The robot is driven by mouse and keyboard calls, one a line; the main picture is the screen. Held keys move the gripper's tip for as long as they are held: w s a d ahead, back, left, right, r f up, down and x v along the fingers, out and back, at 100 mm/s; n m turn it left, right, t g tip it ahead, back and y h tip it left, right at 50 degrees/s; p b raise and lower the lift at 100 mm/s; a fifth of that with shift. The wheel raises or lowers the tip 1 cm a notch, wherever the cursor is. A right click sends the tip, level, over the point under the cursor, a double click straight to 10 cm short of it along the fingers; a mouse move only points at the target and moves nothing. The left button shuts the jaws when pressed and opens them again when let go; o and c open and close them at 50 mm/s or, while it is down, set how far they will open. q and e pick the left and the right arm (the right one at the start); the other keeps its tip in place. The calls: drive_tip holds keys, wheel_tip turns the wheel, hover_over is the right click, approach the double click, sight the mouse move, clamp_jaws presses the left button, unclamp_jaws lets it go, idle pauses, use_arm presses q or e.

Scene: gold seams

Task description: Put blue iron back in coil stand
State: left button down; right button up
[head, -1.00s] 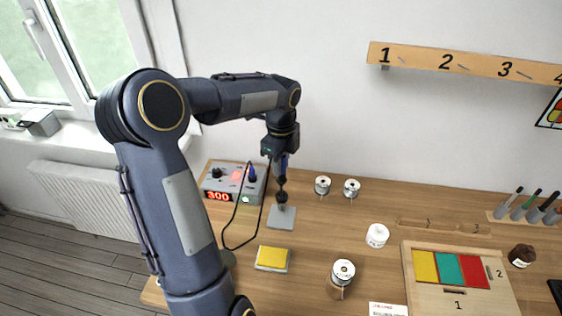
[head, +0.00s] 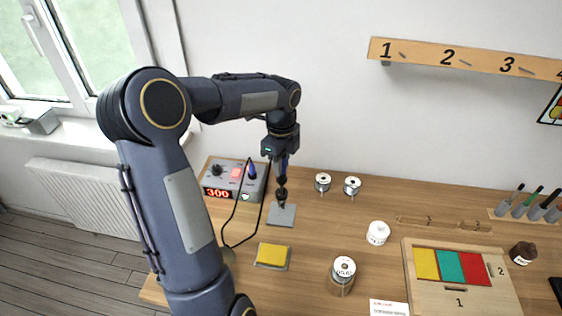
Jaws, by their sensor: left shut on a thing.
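My left gripper (head: 281,158) points down at the back left of the table and is shut on the blue iron (head: 283,165). The iron is upright, with its blue handle in the jaws and its lower end at the coil stand. The coil stand (head: 281,215) has a flat grey base and a dark coil above it. I cannot tell how deep the iron sits in the coil. A black cord loops from the iron side down over the table. My right gripper is not in view.
A grey station (head: 234,176) with a red "300" display stands left of the stand. A yellow sponge (head: 271,254) lies in front. Solder spools (head: 322,182), a jar (head: 341,276), a white pot (head: 378,233) and a wooden board (head: 410,270) stand to the right.

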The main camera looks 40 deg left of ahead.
use_arm(q)
drive_tip(key=shift+f+b, duration=0.6)
drive_tip(key=shift+f, duration=0.5)
idle(0.4)
